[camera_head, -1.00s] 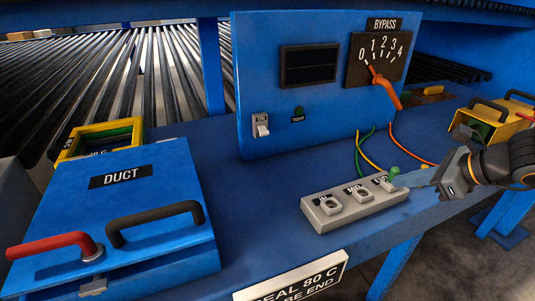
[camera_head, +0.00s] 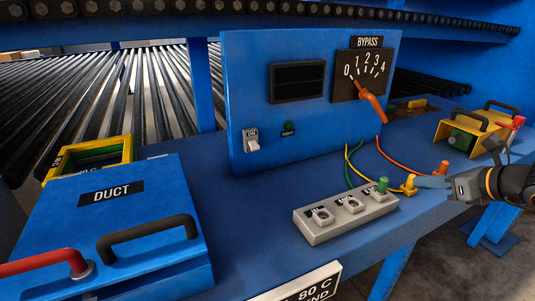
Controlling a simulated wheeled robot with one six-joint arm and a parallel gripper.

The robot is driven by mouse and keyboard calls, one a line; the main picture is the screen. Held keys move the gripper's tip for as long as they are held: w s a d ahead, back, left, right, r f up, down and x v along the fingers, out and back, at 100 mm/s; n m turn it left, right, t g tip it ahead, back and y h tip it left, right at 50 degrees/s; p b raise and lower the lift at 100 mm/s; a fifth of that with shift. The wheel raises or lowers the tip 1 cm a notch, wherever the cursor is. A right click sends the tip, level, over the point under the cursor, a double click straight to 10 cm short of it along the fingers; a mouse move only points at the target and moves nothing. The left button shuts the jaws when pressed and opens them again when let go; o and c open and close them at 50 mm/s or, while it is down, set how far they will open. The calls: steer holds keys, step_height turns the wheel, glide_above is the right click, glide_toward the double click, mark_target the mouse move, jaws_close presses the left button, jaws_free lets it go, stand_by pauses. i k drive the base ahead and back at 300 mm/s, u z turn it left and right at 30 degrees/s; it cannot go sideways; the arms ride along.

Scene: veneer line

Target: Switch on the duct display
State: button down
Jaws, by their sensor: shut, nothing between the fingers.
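A yellow plug (camera_head: 409,184) is at the tip of my gripper (camera_head: 428,182), which is shut and empty. An orange plug (camera_head: 443,168) is just behind it. The blue DUCT box (camera_head: 150,215) is at left.
The DUCT box has a black handle (camera_head: 147,237) and a red-gripped lever (camera_head: 40,263). A yellow frame (camera_head: 125,150) lies behind it. A yellow box (camera_head: 455,137) with black handles stands at right. The bench is clear between the DUCT box and the socket block.

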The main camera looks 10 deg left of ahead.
mark_target(253, 146)
steer(key=z, duration=1.5)
steer(key=k, duration=1.5)
steer(key=u, duration=1.65)
steer(key=i, duration=1)
